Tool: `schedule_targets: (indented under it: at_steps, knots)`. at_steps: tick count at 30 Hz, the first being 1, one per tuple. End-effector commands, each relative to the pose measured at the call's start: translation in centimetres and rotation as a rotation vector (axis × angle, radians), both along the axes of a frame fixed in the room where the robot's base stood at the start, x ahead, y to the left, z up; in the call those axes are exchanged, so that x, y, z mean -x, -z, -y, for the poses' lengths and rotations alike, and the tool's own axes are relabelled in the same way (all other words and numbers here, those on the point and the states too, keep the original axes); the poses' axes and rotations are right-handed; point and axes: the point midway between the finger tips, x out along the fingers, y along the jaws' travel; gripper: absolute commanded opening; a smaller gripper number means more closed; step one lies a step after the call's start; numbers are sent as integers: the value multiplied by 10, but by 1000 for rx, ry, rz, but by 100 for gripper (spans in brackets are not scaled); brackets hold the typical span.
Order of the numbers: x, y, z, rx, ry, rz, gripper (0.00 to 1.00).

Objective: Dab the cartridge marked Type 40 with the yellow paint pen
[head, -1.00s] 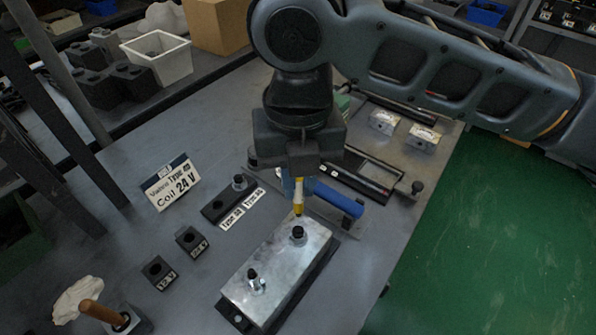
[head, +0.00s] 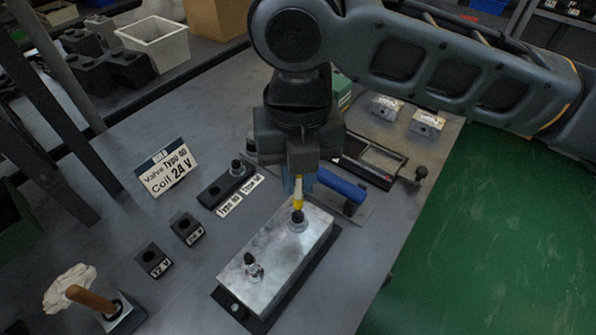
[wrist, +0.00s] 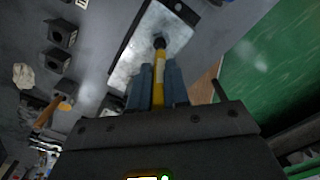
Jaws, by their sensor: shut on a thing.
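My gripper (head: 298,184) points down, shut on the yellow paint pen (head: 298,199). In the wrist view the pen (wrist: 159,82) stands between the blue fingers (wrist: 158,90). Its dark tip meets or nearly meets the black top of the far cartridge (head: 298,216) in the metal valve block (head: 265,262); contact is unclear. A second cartridge (head: 250,262) sits in the block's near end. Another cartridge (head: 237,168) stands in the black rack (head: 214,194), beside two small Type labels (head: 240,196) too blurred to read surely. No marking is readable on the block's cartridges.
A sign (head: 167,173) reads Valve Type, number unclear, Coil 24 V. Two black coils (head: 153,260) stand left of the block. A blue-handled tool (head: 342,185) lies close behind the pen. A wooden-handled item (head: 92,299) stands front left.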

Motion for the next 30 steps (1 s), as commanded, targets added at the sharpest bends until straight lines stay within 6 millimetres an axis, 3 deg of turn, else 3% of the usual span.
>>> schedule_targets:
  at_steps: [30]
  knots:
    - [0, 10, 0, 0, 0, 0, 0]
